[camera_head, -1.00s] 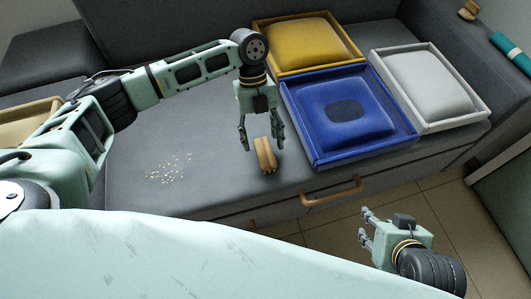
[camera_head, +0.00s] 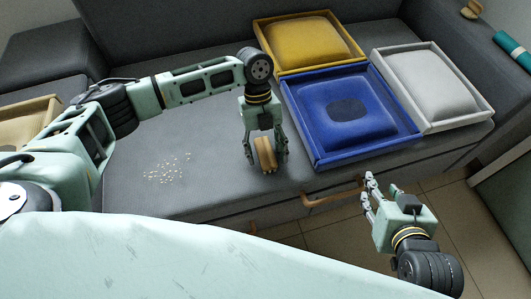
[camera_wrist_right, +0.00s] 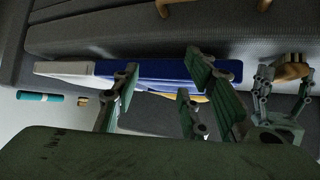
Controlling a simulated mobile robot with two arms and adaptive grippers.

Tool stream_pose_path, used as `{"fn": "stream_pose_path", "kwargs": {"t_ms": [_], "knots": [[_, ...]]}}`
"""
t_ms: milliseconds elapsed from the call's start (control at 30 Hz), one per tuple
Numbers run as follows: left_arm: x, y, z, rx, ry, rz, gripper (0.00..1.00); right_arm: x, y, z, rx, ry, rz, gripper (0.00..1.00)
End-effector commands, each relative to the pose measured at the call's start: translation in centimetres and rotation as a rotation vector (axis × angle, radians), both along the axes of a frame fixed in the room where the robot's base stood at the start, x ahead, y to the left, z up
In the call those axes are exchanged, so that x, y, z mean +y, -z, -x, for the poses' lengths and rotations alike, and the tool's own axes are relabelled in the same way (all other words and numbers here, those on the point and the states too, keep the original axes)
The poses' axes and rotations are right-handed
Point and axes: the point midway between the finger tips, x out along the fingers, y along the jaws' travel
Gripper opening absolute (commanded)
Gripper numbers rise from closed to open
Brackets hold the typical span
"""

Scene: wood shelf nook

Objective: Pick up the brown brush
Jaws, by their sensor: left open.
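The brown brush (camera_head: 265,153) stands on the grey bench seat near its front edge, left of the blue tray. My left gripper (camera_head: 266,158) is open and lowered around the brush, with a finger on each side; I cannot tell whether they touch it. The brush (camera_wrist_right: 291,72) and my left gripper also show at the right of the right wrist view. My right gripper (camera_head: 370,188) is open and empty, in front of the bench near the drawer handle. Its spread fingers (camera_wrist_right: 160,90) fill the middle of its wrist view.
A blue tray (camera_head: 402,137) with a stained blue cushion, a yellow tray (camera_head: 262,43) and a white tray (camera_head: 481,108) stand on the bench. Pale crumbs (camera_head: 168,167) lie left of the brush. A wooden handle (camera_head: 335,196) sticks out of the bench front.

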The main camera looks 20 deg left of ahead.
Motion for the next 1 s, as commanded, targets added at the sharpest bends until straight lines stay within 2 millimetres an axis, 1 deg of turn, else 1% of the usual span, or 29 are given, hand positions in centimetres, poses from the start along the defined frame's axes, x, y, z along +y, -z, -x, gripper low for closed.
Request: {"fn": "stream_pose_path", "kwargs": {"t_ms": [833,1000], "knots": [[-0.01,0.37,0.01,0.001,-0.001,0.0,0.56,-0.34,0.86,0.93,0.058,0.004,0.013,0.4],[0.03,0.42,0.03,0.002,-0.001,-0.001,0.41,-0.37,0.87,0.99,0.058,0.005,0.012,0.4]]}}
